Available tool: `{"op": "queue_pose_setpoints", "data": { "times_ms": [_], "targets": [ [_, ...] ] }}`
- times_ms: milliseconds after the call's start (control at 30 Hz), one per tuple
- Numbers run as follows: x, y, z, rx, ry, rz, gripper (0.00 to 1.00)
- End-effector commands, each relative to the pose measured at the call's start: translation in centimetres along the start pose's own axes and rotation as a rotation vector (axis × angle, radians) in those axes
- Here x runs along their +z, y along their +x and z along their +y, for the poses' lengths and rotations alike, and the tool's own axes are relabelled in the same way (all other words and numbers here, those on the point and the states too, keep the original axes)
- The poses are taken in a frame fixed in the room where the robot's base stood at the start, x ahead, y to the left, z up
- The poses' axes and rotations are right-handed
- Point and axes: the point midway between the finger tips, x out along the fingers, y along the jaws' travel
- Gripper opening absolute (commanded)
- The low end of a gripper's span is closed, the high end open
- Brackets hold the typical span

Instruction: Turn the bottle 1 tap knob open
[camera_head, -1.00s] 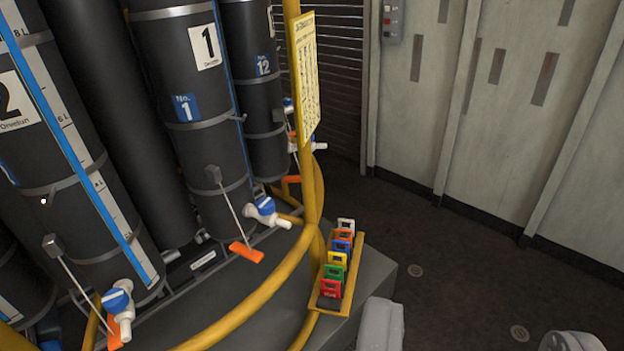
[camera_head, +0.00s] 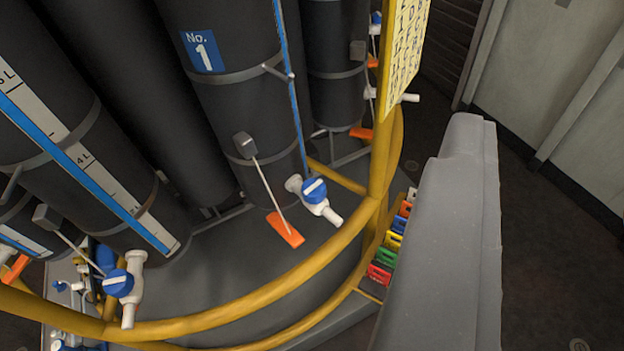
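Bottle 1 (camera_head: 228,105) is a tall black cylinder with a blue "No. 1" label, left of the middle. Its tap (camera_head: 328,212) is white and sits low by the cylinder, behind the yellow rail. The tap's round blue knob (camera_head: 314,190) carries a white bar, which runs up to the right in the picture. Nothing touches the knob. A smooth grey part, which looks like my own arm, fills the right of the middle, apart from the knob. I make out no gripper fingers, so my gripper does not show.
A curved yellow rail (camera_head: 255,297) runs in front of the taps and joins a yellow post (camera_head: 381,150). An orange tag (camera_head: 285,229) hangs left of the tap. Another blue-knobbed tap (camera_head: 118,284) is at lower left. Coloured tags (camera_head: 386,257) stand beside the grey part.

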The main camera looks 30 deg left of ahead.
Motion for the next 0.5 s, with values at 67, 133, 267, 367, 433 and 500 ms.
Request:
{"op": "queue_pose_setpoints", "data": {
  "times_ms": [67, 133, 267, 367, 433, 500],
  "targets": [
    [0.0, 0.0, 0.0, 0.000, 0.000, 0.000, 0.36],
    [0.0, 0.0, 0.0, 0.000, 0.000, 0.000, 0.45],
    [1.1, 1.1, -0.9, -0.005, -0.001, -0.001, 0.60],
    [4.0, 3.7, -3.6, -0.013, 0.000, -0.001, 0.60],
    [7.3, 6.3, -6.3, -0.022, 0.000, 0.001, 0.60],
    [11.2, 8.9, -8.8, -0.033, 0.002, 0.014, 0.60]
  ]
}}
